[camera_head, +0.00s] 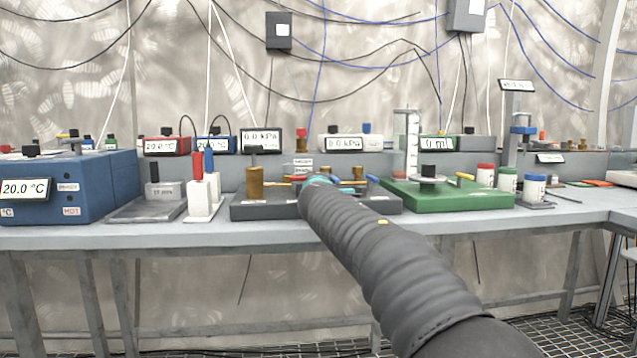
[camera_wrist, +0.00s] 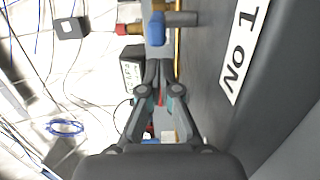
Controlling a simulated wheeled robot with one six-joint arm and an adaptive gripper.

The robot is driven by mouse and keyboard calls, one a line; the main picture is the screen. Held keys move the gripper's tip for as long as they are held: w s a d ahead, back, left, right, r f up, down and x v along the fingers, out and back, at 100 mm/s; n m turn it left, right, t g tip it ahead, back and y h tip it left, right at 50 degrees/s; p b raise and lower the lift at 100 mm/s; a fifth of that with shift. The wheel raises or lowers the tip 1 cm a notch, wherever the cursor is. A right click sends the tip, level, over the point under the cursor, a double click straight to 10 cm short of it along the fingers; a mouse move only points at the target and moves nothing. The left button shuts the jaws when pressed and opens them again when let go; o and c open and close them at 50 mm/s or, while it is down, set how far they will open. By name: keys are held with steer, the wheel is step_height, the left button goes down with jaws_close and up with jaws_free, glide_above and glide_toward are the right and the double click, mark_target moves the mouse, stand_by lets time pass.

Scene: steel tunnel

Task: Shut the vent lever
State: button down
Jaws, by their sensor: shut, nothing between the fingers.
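A dark base block (camera_head: 265,207) with brass fittings stands on the bench in the head view. I cannot read which is the vent lever. In the wrist view a blue lever grip (camera_wrist: 158,28) stands just beyond my gripper (camera_wrist: 160,63). My gripper is shut and empty, its fingertips pointing at the blue grip with a small visible gap. In the head view my arm hides most of the gripper and part of the block.
A brass fitting with a red knob (camera_wrist: 125,29) is left of the blue grip. The dark surface labelled No 1 (camera_wrist: 243,45) lies close on the right. A green base (camera_head: 450,197) stands right of the block and a white block with red and blue posts (camera_head: 203,205) left.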

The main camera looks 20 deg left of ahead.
steer(key=v, duration=1.2)
stand_by(0.4)
steer(key=s+d+f+m+g+h+p, duration=0.1)
steer(key=s+d+m+h+p, duration=0.2)
steer(key=d, duration=0.7)
steer(key=s+d+f+m+g+h, duration=0.1)
steer(key=s+d+f+m+h, duration=0.3)
steer(key=d, duration=0.7)
steer(key=s+d+r+m+g+h+p, duration=0.15)
steer(key=d+m, duration=0.35)
steer(key=d, duration=0.5)
steer(key=s+d+f+m+g+p, duration=0.3)
steer(key=s+d+f+m+g, duration=0.15)
steer(key=s+d+f, duration=0.4)
steer(key=s+f+m+g+y+p, duration=0.1)
steer(key=s+f, duration=0.3)
steer(key=s, duration=0.4)
steer(key=s+f+m+g+y+p, duration=0.1)
steer(key=s+f+m, duration=0.3)
steer(key=s, duration=0.5)
steer(key=shift+s+d+m+g, duration=0.25)
steer(key=shift+d+m+g, duration=0.15)
steer(key=shift+g, duration=0.2)
